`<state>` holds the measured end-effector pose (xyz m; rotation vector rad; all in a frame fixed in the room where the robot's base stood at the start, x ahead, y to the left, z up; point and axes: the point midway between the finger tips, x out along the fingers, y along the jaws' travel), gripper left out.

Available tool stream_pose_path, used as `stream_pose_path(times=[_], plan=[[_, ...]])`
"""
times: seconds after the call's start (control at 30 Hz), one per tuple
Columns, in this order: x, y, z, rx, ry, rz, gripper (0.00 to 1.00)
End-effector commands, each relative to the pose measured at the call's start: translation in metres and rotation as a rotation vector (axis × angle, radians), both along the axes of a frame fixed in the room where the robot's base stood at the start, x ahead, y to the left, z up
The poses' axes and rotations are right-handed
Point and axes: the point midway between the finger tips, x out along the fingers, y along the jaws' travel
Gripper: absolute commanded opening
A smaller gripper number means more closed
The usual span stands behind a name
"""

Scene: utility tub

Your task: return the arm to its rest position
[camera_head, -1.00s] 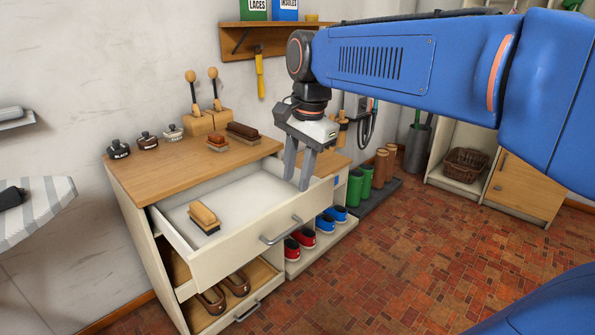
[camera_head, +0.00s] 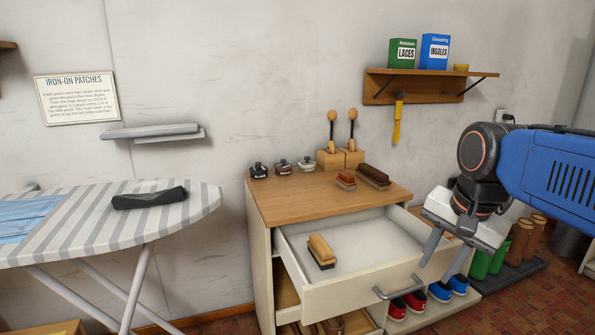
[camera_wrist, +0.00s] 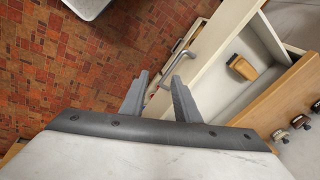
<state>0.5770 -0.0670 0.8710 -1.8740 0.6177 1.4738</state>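My gripper (camera_head: 444,258) is at the right in the head view, in front of the open drawer's right end and pointing down. Its two fingers are apart with nothing between them; the wrist view also shows the gripper (camera_wrist: 164,82) open and empty. The blue arm (camera_head: 555,175) reaches in from the right edge. The drawer (camera_head: 375,235) of the wooden-topped cabinet is pulled out, and a brush with a tan top (camera_head: 321,250) lies in it. The brush also shows in the wrist view (camera_wrist: 242,67).
The cabinet top (camera_head: 290,195) bears small jars, two brushes and a wooden block with two knobbed sticks. An ironing board (camera_head: 110,228) stands at left. Shoes (camera_head: 440,291) and green boots (camera_head: 482,263) are low at right. A shelf (camera_head: 430,84) hangs above. Brick floor (camera_wrist: 60,70) is open.

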Motion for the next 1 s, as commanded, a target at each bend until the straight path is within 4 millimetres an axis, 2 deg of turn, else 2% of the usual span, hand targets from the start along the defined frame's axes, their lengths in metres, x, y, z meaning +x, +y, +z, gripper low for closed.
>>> stream_pose_path(times=[0.03,0.2,0.4,0.5,0.63,1.0], plan=[[-0.013,0.000,-0.012,-0.026,-0.020,0.080,0.29],[-0.047,-0.001,-0.052,-0.135,-0.088,0.380,0.29],[-0.076,-0.002,-0.092,-0.252,-0.142,0.660,0.29],[-0.084,-0.003,-0.103,-0.288,-0.157,0.740,0.29],[-0.087,-0.003,-0.110,-0.309,-0.166,0.785,0.29],[-0.087,-0.003,-0.110,-0.310,-0.166,0.788,0.29]])
